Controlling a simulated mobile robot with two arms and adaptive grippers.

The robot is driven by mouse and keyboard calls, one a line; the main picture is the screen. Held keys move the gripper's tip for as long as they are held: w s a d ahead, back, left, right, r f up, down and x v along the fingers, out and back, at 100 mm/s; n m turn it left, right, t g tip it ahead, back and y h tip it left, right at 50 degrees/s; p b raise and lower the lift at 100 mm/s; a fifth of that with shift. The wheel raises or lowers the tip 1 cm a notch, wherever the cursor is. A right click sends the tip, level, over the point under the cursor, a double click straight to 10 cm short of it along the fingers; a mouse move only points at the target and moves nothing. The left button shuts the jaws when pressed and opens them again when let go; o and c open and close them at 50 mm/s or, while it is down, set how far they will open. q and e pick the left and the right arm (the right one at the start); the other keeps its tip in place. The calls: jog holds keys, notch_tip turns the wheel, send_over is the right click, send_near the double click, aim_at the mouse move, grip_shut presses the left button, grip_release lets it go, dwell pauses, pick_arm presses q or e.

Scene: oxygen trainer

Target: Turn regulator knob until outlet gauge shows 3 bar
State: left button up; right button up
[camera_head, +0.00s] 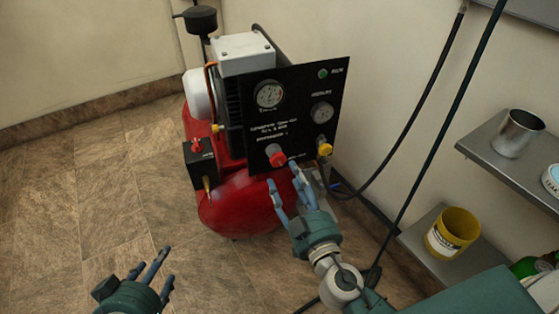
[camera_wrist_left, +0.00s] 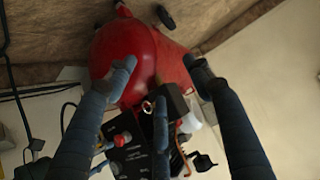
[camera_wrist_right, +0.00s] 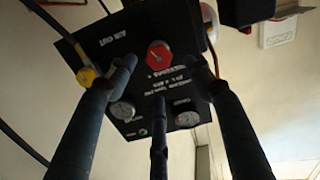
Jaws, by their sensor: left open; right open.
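The black panel (camera_head: 296,95) on the compressor carries a larger gauge (camera_head: 269,94) at upper left and a smaller gauge (camera_head: 322,112) at right. Their readings are too small to tell. A red knob (camera_head: 276,155) sits low on the panel and shows six-sided in the right wrist view (camera_wrist_right: 159,54). A yellow knob (camera_head: 324,149) is to its right. My right gripper (camera_head: 288,186) is open and empty, just below and in front of the red knob, apart from it. My left gripper (camera_head: 155,268) is open and empty, low at left, away from the panel.
The red tank (camera_head: 240,208) is below the panel. A small black box with a red knob (camera_head: 197,146) is at its left. Hoses (camera_head: 425,95) hang at right, near shelves with a metal cup (camera_head: 517,133) and yellow tin (camera_head: 452,232). Floor at left is clear.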

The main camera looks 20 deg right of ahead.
aim_at(279, 161)
jog(key=w+p, duration=0.1)
jog(key=w, duration=0.6)
jog(key=shift+a, duration=0.1)
pick_arm(q)
jog(key=s+a+f+g+y, duration=0.1)
jog(key=s+f+g, duration=0.3)
jog(key=s, duration=0.4)
jog(key=shift+a+f, duration=0.6)
jog(key=shift+a, duration=0.3)
jog(key=shift+s, duration=0.1)
pick_arm(e)
jog(key=c, duration=1.2)
